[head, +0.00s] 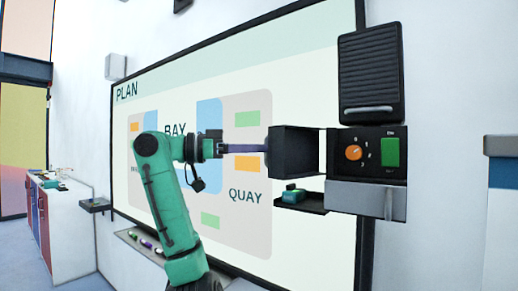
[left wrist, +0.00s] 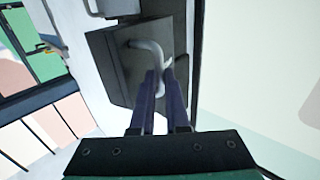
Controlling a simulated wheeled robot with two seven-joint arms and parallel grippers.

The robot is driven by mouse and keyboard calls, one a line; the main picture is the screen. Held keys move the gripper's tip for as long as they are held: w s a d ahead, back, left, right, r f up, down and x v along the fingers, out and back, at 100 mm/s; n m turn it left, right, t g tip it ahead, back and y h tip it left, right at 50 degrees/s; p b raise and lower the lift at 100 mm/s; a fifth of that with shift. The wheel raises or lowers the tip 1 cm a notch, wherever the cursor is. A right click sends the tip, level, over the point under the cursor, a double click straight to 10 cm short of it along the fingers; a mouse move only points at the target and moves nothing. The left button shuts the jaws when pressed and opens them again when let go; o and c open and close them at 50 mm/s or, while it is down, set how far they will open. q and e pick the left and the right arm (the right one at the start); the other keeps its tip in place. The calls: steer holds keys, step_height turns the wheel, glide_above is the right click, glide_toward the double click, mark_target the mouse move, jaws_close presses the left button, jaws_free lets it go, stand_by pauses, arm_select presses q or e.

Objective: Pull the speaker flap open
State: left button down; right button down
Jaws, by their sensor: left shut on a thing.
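My left gripper (head: 266,148) reaches right to a dark box-shaped flap (head: 295,151) that juts out to the left of the wall panel. In the left wrist view my gripper (left wrist: 160,82) has its two dark blue fingers shut on the curved pale handle (left wrist: 150,48) of this dark flap (left wrist: 112,62). A black ribbed cover (head: 370,70) with a grey bar along its lower edge sits above the panel. I cannot tell for sure which of these is the speaker flap. My right gripper is not in view.
The panel carries an orange knob (head: 353,153) and a green switch (head: 390,152). A grey box (head: 365,195) is below it, and a small dark shelf (head: 300,204) holds a green item. The big PLAN board (head: 300,85) stands behind. A white cabinet (head: 65,235) is at left.

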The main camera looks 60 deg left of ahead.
arm_select(q)
steer(key=shift+w+d+f, duration=0.1)
stand_by(0.3)
steer(key=c, duration=1)
jaws_free()
steer(key=shift+o, duration=0.4)
steer(key=shift+w, duration=0.2)
steer(key=p+v, duration=0.1)
steer(key=v, duration=1.3)
steer(key=shift+a, duration=0.25)
steer(key=shift+s, duration=0.1)
